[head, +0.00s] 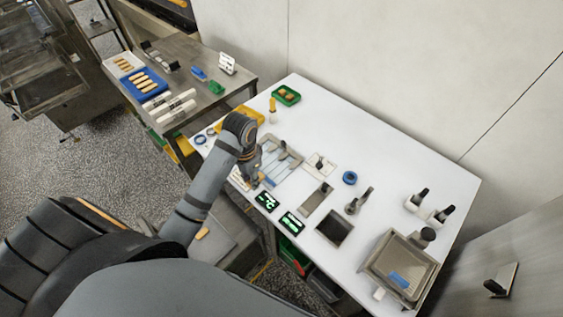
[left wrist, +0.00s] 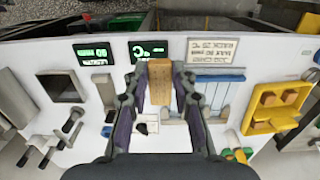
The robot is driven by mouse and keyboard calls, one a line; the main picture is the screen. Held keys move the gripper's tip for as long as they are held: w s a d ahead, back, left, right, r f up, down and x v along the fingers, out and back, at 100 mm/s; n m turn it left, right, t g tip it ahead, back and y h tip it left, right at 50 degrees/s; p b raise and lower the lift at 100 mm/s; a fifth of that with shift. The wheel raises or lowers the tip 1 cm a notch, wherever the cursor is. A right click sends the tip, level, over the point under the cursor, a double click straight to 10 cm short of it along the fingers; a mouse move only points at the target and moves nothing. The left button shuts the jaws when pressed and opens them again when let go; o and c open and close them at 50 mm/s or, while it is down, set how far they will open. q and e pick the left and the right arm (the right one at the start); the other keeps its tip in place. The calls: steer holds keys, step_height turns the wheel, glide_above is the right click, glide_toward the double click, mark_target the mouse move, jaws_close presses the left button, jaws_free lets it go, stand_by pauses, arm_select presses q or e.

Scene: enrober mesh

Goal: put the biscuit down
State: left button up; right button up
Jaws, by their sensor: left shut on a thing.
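My left gripper (left wrist: 159,88) is shut on a tan, oblong biscuit (left wrist: 160,80), held upright in the picture between the two fingers. In the head view the left gripper (head: 250,172) is over the white table's near edge, beside the slatted metal mesh panel (head: 283,163); the biscuit is hard to make out there. In the left wrist view the mesh panel, with bluish slats (left wrist: 218,76), lies just right of the biscuit. Whether the biscuit touches anything below cannot be told. My right gripper is not in view.
A yellow tray with tan blocks (left wrist: 268,122) stands beside the panel. Two green-lit displays (head: 266,202) sit at the near edge. The table's far middle is clear.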

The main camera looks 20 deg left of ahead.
arm_select(q)
steer(key=shift+f+b, duration=0.3)
steer(key=shift+b, duration=0.2)
steer(key=w+b, duration=0.1)
steer(key=w+f+b, duration=0.2)
steer(key=w, duration=0.1)
steer(key=shift+w+d+f, duration=0.1)
steer(key=shift+d+f, duration=0.05)
steer(key=w, duration=0.3)
steer(key=p, duration=0.2)
glide_above(272, 175)
steer(key=f, duration=0.5)
steer(key=shift+s+f, duration=0.35)
steer(key=shift+w+f, duration=0.3)
steer(key=shift+f, duration=0.15)
step_height(272, 175, down, 3)
steer(key=shift+r, duration=0.2)
steer(key=shift+f, duration=0.3)
steer(key=o, duration=0.9)
steer(key=shift+f, duration=0.1)
steer(key=shift+c, duration=0.2)
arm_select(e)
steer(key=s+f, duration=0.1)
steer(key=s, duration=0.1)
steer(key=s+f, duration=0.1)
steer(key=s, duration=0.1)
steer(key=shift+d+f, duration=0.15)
